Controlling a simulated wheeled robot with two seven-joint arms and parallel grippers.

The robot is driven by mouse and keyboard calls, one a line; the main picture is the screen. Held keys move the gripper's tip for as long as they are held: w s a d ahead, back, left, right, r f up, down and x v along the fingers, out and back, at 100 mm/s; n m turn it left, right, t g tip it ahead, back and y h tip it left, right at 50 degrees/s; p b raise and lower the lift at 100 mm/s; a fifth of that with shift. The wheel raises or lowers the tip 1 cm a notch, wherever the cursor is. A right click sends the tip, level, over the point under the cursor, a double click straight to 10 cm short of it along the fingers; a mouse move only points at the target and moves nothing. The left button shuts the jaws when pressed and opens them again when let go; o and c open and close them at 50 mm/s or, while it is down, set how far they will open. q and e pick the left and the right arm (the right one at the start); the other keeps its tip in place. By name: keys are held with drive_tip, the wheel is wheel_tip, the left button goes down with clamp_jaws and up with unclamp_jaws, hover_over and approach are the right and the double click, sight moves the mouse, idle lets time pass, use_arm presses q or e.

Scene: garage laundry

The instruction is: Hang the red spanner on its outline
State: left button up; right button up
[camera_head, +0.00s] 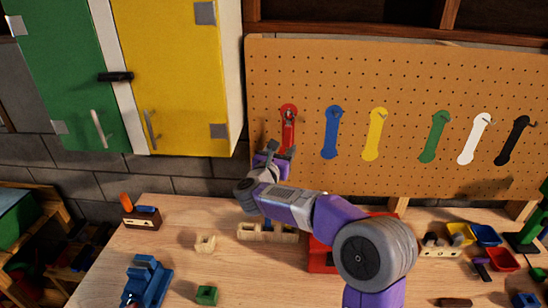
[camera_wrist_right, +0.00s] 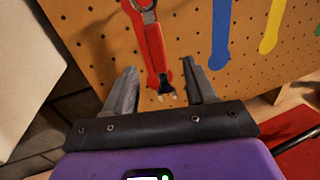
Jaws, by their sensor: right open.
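The red spanner (camera_head: 289,128) is upright against the pegboard (camera_head: 410,85), over the red outline (camera_head: 288,108). In the right wrist view the spanner (camera_wrist_right: 153,42) has a red handle, a metal ring end at the top and a metal jaw end at the bottom. Parts of the red outline (camera_wrist_right: 164,68) show beside its lower end. My right gripper (camera_head: 280,149) is at the spanner's lower end. In the wrist view the fingers (camera_wrist_right: 160,72) are wide apart, one on each side of the spanner, with gaps to it. The peg contact is too small to tell. My left gripper is not in view.
Blue (camera_head: 332,135), yellow (camera_head: 375,136), green (camera_head: 434,138), white (camera_head: 473,140) and black (camera_head: 514,142) outlines are right of the red one. A yellow cabinet (camera_head: 180,70) juts out at left. The workbench (camera_head: 180,250) holds a blue vise (camera_head: 146,281), wooden holders and bins.

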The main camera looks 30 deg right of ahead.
sight(286, 142)
drive_tip(key=shift+w+d+f, duration=0.15)
drive_tip(key=shift+w+f, duration=0.55)
drive_tip(key=shift+w, duration=0.05)
use_arm(q)
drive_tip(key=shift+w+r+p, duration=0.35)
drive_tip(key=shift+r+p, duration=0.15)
drive_tip(key=shift+p, duration=0.35)
use_arm(e)
drive_tip(key=shift+x, duration=3.5)
drive_tip(key=shift+s+d+r, duration=0.1)
drive_tip(key=shift+c, duration=0.4)
clamp_jaws()
drive_tip(key=shift+o, duration=0.8)
unclamp_jaws()
